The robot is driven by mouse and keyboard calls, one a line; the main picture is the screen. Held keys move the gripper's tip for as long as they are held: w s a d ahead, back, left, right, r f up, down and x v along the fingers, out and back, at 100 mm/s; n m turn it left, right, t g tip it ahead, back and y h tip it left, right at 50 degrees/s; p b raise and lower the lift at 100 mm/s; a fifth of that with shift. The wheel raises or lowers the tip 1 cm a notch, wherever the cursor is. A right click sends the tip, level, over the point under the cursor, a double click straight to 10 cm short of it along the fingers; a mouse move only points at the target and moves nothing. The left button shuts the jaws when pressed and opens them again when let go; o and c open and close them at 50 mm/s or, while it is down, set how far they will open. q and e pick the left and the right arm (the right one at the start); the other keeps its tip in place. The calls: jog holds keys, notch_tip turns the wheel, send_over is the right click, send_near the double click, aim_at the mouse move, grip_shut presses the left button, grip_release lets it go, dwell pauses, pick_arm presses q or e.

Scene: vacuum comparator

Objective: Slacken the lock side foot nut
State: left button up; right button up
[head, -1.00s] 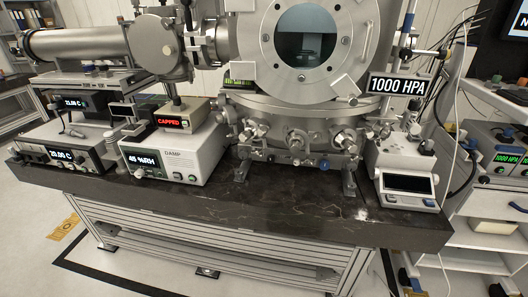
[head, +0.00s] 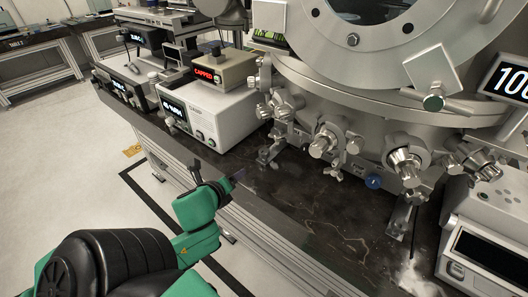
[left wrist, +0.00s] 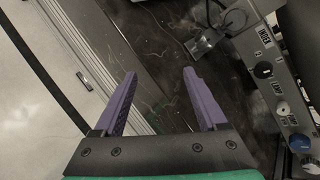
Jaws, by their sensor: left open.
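The vacuum chamber (head: 350,112) stands on a dark stone bench on metal feet. The left foot (head: 268,152), on the side of the long lock tube seen earlier, has small metal fittings around it; its nut is too small to make out for sure. A foot bracket (left wrist: 203,42) shows in the left wrist view, beyond the jaws and right of centre. My left gripper (head: 238,174) is at the bench's front edge, short of the left foot and apart from it. In the left wrist view its purple jaws (left wrist: 153,98) are open with nothing between them. My right gripper is out of view.
A white box with a humidity display (head: 212,112) stands left of the foot. A grey balance-like instrument (head: 490,225) stands at the right. A panel with knobs (left wrist: 278,95) is at the right of the left wrist view. The bench front (head: 330,222) is clear.

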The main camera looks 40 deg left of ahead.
aim_at(264, 150)
pick_arm(q)
jog(key=w+r+m+t, duration=0.1)
jog(key=m, duration=0.2)
jog(key=w+d+r+m+t+h, duration=0.1)
jog(key=r+m, duration=0.1)
jog(key=m, duration=0.2)
jog(key=w+r+m+t+h, duration=0.1)
jog(key=m, duration=0.3)
jog(key=shift+w+d+r, duration=0.35)
jog(key=shift+d+r, duration=0.05)
jog(key=b+x, duration=0.2)
jog(key=x, duration=1.2)
jog(key=shift+a+b, duration=0.1)
jog(key=shift+b, duration=0.3)
grip_shut()
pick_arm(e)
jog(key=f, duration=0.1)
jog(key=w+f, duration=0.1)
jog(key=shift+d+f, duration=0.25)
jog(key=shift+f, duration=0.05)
